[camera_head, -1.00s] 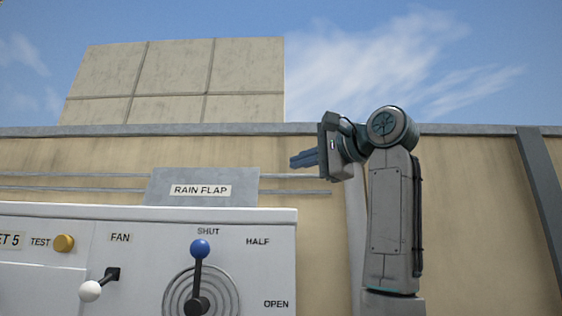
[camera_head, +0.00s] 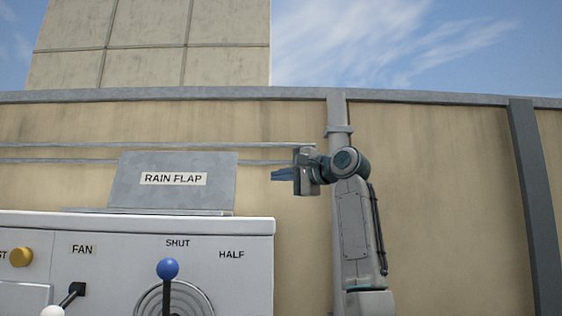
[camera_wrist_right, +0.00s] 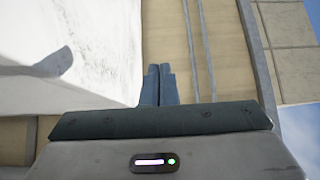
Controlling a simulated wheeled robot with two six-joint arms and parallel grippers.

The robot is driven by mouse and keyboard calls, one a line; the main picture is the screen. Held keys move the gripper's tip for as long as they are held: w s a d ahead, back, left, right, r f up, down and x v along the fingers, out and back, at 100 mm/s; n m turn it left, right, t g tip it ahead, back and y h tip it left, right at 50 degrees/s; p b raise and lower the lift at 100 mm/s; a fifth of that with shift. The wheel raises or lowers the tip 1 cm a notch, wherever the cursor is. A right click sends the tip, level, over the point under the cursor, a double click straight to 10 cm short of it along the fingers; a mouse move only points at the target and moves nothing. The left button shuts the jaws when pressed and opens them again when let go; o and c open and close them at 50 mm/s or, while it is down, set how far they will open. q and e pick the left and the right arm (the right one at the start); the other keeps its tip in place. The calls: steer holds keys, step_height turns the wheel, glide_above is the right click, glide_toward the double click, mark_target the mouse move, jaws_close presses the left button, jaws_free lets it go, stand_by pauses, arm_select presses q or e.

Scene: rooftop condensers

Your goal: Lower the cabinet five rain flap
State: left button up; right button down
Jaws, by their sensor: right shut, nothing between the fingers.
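The rain flap (camera_head: 190,197) is a grey plate with a RAIN FLAP label, standing raised and leaning on top of the white cabinet (camera_head: 240,260). The lever with the blue knob (camera_head: 168,269) on the cabinet front points up at SHUT; its lower part is cut off. My right gripper (camera_head: 282,175) is shut and empty, to the right of the flap at about its mid-height in the picture, apart from it. Its closed blue fingers also show in the right wrist view (camera_wrist_right: 160,84), beside a white surface. My left gripper is not in view.
On the cabinet front are a yellow TEST button (camera_head: 20,257) and a white-knobbed FAN lever (camera_head: 53,311). Behind stands a tan wall (camera_head: 440,190) with thin pipes (camera_head: 275,145) and a grey post (camera_head: 535,200). Open space lies right of the cabinet.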

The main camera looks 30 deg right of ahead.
steer(key=shift+w+a+f+p, duration=0.1)
steer(key=shift+w+a+p, duration=0.35)
steer(key=shift+w+a, duration=1.1)
steer(key=shift+w+a+p, duration=0.4)
steer(key=shift+w+a, duration=0.5)
steer(key=shift+a, duration=1.3)
steer(key=shift+w+a+f+p, duration=0.1)
steer(key=shift+w+a+p, duration=0.35)
steer(key=shift+w+a, duration=1.1)
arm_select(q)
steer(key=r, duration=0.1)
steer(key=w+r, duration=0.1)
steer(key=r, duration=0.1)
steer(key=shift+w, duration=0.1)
arm_select(e)
steer(key=shift+s+a, duration=0.25)
steer(key=shift+s, duration=0.1)
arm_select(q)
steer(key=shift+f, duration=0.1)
